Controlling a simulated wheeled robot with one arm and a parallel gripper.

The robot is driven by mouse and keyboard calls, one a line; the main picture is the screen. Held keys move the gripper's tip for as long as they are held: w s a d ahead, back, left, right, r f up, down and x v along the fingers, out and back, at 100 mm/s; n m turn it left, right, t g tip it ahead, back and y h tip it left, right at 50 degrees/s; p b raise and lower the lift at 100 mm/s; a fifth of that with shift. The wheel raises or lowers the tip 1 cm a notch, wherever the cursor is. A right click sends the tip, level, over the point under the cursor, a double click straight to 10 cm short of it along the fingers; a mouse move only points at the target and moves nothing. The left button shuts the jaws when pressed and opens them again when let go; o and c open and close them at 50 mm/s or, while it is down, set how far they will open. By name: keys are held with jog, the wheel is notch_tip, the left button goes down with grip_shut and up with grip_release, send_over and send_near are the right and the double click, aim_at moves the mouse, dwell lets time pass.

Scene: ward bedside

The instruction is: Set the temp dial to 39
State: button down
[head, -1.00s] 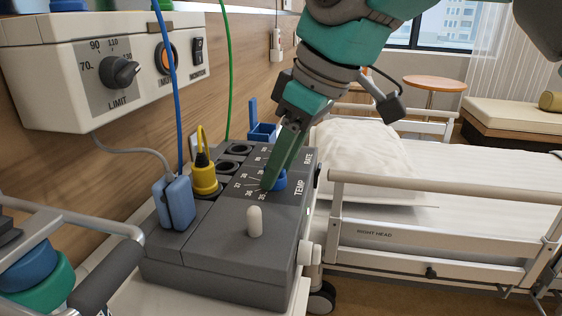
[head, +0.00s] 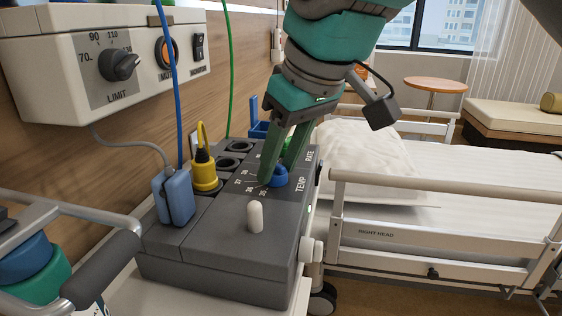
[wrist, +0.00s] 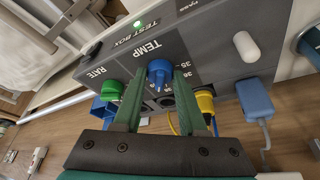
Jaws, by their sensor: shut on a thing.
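The blue TEMP dial (head: 279,179) is on the sloped top of the grey test box (head: 225,245), beside a printed scale; 35, 36 and 37 can be read in the head view. My gripper (head: 274,174) reaches down from above with one finger on each side of the dial, shut on it. In the wrist view the blue dial (wrist: 159,70) sits between the two green fingertips (wrist: 157,76). The fingers cover part of the scale, and I cannot tell which number the dial points to.
A white knob (head: 255,216) stands on the box near the dial. A yellow plug (head: 204,172) and a blue plug (head: 175,198) with cables are on its left. A wall unit with a LIMIT knob (head: 118,64) hangs above left. The bed rail (head: 440,183) is right.

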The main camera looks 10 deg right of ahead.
aim_at(289, 193)
jog(key=shift+m+h, duration=0.4)
jog(key=shift+m, duration=0.6)
jog(key=shift+c, duration=2.3)
grip_release()
jog(key=shift+s, duration=0.1)
jog(key=shift+r, duration=0.1)
jog(key=p+v, duration=0.1)
jog(key=v, duration=0.5)
jog(key=shift+s+r, duration=0.1)
jog(key=shift+r, duration=0.2)
jog(key=shift+s+d+r+p, duration=0.1)
jog(key=shift+s+r+p, duration=0.2)
jog(key=shift+r+p, duration=0.25)
jog(key=shift+f, duration=0.15)
